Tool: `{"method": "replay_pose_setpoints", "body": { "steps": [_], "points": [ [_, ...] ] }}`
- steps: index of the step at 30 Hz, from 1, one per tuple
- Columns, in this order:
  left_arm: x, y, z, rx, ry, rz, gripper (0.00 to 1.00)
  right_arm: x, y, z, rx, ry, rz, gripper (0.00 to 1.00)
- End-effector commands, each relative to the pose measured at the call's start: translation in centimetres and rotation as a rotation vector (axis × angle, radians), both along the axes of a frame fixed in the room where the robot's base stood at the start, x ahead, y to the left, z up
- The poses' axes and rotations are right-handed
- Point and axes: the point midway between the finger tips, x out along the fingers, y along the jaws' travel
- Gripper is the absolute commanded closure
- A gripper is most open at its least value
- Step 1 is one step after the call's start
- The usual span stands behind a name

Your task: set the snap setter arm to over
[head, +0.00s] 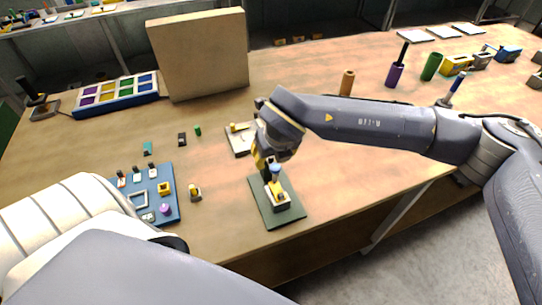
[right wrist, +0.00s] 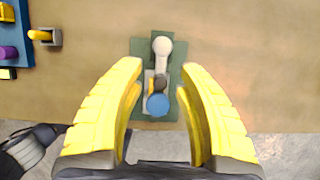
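The snap setter (head: 277,200) stands on a dark green plate (head: 290,219) near the table's front edge. It has a pale body with yellow, and a blue knob (head: 275,169) on top. In the right wrist view the blue knob (right wrist: 157,105) is nearest the camera; a pale round-ended piece (right wrist: 162,50) lies beyond it over the green plate. My right gripper (right wrist: 160,68) is open, its yellow fingers apart on either side of the setter with nothing between them gripped. In the head view the right gripper (head: 268,158) hangs over the setter and partly hides it. My left gripper is not in view.
A blue tray (head: 174,183) with small parts and a small grey-yellow piece (head: 195,193) lie left of the setter. A tan board (head: 197,55) stands farther back. Table to the right of the green plate is clear.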

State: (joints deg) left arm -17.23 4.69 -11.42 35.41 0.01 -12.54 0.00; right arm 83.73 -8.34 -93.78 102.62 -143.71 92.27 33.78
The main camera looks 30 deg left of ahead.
Motion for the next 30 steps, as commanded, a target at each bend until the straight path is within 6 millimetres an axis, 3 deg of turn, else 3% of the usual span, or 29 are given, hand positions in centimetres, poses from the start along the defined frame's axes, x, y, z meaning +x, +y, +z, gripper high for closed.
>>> {"method": "replay_pose_setpoints", "body": {
  "steps": [5,21,30],
  "points": [
    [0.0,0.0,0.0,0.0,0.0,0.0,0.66,-0.2,-0.3,1.1,0.001,-0.002,0.001,0.64],
    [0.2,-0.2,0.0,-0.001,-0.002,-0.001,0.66,-2.2,-3.0,9.1,0.001,-0.002,0.0,0.64],
    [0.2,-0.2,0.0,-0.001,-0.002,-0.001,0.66,-2.8,-3.6,10.9,0.0,0.0,-0.001,0.64]
  ]
}}
